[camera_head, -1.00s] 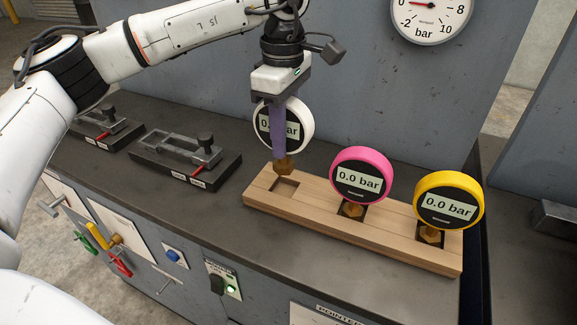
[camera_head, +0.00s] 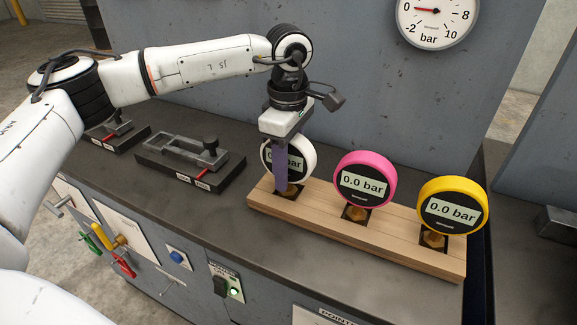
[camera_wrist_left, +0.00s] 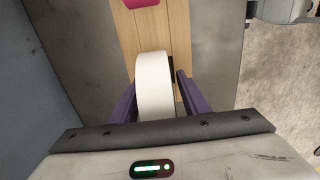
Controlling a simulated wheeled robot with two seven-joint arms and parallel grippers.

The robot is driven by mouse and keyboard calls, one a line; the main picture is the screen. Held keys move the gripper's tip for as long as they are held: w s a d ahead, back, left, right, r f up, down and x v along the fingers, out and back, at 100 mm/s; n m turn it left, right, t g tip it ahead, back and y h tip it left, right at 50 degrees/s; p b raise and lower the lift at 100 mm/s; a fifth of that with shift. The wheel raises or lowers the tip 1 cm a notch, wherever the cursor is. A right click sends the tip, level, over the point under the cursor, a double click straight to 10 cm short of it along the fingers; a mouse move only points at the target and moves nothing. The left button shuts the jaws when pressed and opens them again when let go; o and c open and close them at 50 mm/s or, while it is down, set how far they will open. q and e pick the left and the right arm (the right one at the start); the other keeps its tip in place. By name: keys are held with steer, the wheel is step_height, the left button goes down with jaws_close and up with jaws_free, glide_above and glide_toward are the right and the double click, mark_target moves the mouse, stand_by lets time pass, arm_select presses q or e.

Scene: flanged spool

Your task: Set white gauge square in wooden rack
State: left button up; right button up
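The white gauge (camera_head: 304,160) stands upright at the left square hole of the wooden rack (camera_head: 397,253). Its brass fitting (camera_head: 292,190) is down in the hole, and its face points the same way as the other gauges. Its rim (camera_wrist_left: 153,85) lies between my left gripper's purple fingers in the wrist view. My left gripper (camera_head: 282,172) is shut on the gauge from above, and one finger covers part of the dial. Whether the fitting rests fully on the bottom is hidden. My right gripper is not in view.
A pink gauge (camera_head: 364,179) and a yellow gauge (camera_head: 452,205) stand in the rack's other holes. A black fixture (camera_head: 190,160) sits to the left on the dark bench. A large dial (camera_head: 437,14) is on the back panel. The bench in front of the rack is clear.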

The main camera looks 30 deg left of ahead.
arm_select(q)
step_height(320, 180, up, 12)
steer(key=shift+r, duration=0.15)
stand_by(0.6)
